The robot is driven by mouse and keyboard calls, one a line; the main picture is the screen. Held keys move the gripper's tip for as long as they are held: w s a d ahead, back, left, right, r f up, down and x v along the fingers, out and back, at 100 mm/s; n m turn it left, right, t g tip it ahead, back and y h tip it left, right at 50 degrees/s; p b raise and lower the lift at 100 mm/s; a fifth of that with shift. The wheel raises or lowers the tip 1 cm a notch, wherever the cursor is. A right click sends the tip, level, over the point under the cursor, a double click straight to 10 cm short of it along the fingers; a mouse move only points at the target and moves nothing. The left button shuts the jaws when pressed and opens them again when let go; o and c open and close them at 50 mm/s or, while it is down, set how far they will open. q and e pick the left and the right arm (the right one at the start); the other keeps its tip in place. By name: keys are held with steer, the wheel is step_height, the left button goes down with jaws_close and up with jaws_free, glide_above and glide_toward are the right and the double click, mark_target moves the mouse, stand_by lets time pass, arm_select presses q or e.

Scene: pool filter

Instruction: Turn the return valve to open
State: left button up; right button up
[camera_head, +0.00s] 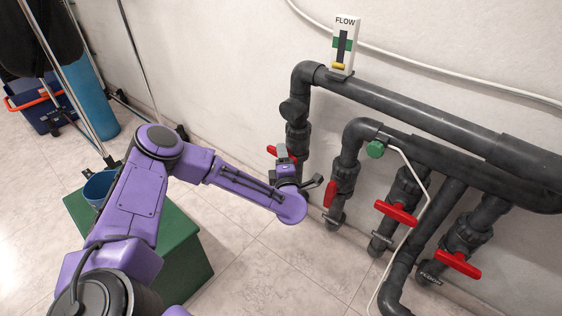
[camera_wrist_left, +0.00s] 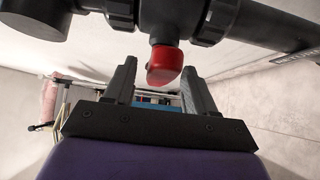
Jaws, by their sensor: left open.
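Several red valve handles show on the dark grey pipes in the head view. My left gripper (camera_head: 287,168) is at the leftmost vertical pipe and partly covers its red handle (camera_head: 272,150). In the left wrist view a red handle (camera_wrist_left: 164,66) is seen end-on between the open fingers of my left gripper (camera_wrist_left: 157,78), with no clear contact. The second handle (camera_head: 330,193) lies along its pipe. The other two, the middle handle (camera_head: 396,212) and the right handle (camera_head: 458,264), lie across their pipes. I cannot read which valve is the return valve. My right gripper is out of view.
A FLOW gauge (camera_head: 343,46) with a green band and a low yellow marker stands on the top pipe. A thin white hose (camera_head: 424,200) runs in front of the pipes. A green box (camera_head: 180,262) with a blue bucket (camera_head: 97,187) stands behind my left arm.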

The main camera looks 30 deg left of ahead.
arm_select(q)
steer(key=shift+w+a, duration=0.25)
steer(key=c, duration=1)
steer(key=shift+o, duration=0.2)
